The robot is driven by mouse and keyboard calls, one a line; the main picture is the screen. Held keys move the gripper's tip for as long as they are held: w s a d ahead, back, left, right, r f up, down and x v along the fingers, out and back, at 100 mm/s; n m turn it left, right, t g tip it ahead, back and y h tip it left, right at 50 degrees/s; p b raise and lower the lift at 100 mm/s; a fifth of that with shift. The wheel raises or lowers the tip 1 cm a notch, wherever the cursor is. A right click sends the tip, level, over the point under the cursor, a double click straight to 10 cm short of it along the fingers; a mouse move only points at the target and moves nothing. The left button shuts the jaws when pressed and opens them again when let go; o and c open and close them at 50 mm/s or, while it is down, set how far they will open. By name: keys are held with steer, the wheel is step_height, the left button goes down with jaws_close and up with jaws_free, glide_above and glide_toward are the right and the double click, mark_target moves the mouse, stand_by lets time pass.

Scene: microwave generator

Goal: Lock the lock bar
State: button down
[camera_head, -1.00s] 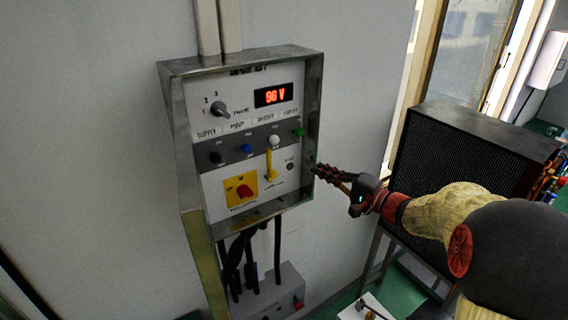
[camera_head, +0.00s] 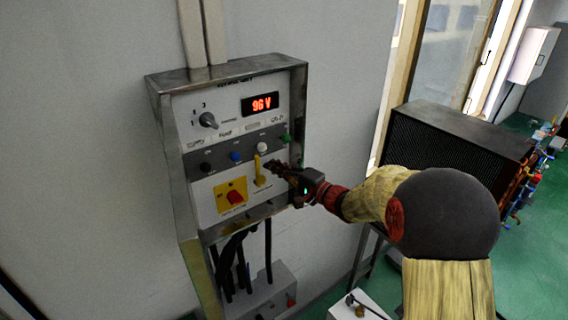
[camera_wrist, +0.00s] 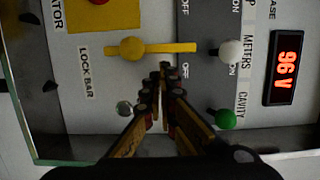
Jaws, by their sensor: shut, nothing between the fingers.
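The lock bar (camera_head: 258,170) is a yellow bar with a round yellow knob, standing upright on the panel's lower half in the head view. In the wrist view the lock bar (camera_wrist: 165,48) lies crosswise, its knob toward the left end above the "LOCK BAR" label. My gripper (camera_head: 270,165) is just right of the bar at the panel face. In the wrist view my gripper (camera_wrist: 163,72) has its fingertips together, empty, just below the bar. I cannot tell whether they touch it.
The control panel (camera_head: 300,110) has a raised metal rim. A black cabinet (camera_head: 440,140) stands right.

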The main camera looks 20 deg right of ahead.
steer(key=shift+a+f, duration=0.2)
steer(key=shift+a+b, duration=0.1)
steer(key=shift+b, duration=0.35)
